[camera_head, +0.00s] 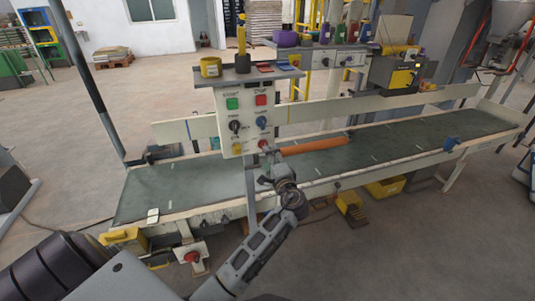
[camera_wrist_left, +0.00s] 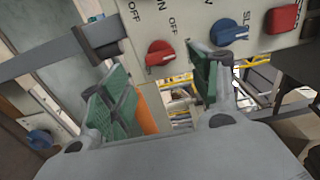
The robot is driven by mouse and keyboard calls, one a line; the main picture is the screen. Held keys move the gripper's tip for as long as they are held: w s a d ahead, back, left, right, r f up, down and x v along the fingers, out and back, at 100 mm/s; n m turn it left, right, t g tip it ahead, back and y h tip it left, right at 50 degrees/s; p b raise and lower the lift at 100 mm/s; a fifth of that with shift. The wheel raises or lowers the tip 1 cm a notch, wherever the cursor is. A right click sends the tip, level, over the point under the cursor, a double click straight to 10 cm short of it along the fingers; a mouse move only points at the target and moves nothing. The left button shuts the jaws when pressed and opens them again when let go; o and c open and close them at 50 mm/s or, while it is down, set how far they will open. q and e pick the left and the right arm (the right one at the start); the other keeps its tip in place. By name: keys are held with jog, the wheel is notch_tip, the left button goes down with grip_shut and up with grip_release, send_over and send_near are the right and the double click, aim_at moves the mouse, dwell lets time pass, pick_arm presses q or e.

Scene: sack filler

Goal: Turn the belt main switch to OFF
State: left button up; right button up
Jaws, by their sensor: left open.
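The control panel (camera_head: 245,120) stands at the near side of the belt. It carries green and red buttons and several knobs. A red rotary knob (camera_head: 262,145) sits at its lower right. The wrist view shows a red knob (camera_wrist_left: 160,52) with a pale pointer, beside ON and OFF lettering; I cannot tell for sure that it is the belt main switch. My left gripper (camera_head: 268,168) is just below the panel's lower right. Its green-padded fingers (camera_wrist_left: 158,92) are open and empty, and the red knob appears above the gap between them. My right gripper is out of view.
A blue knob (camera_wrist_left: 228,32) and a red control (camera_wrist_left: 282,18) are right of the red knob. The green belt (camera_head: 400,145) runs behind my gripper, with an orange bar (camera_head: 315,147) across it. A red switch (camera_head: 192,256) is low at the frame.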

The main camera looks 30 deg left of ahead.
pick_arm(q)
jog(key=shift+v, duration=2.75)
jog(key=shift+s, duration=0.1)
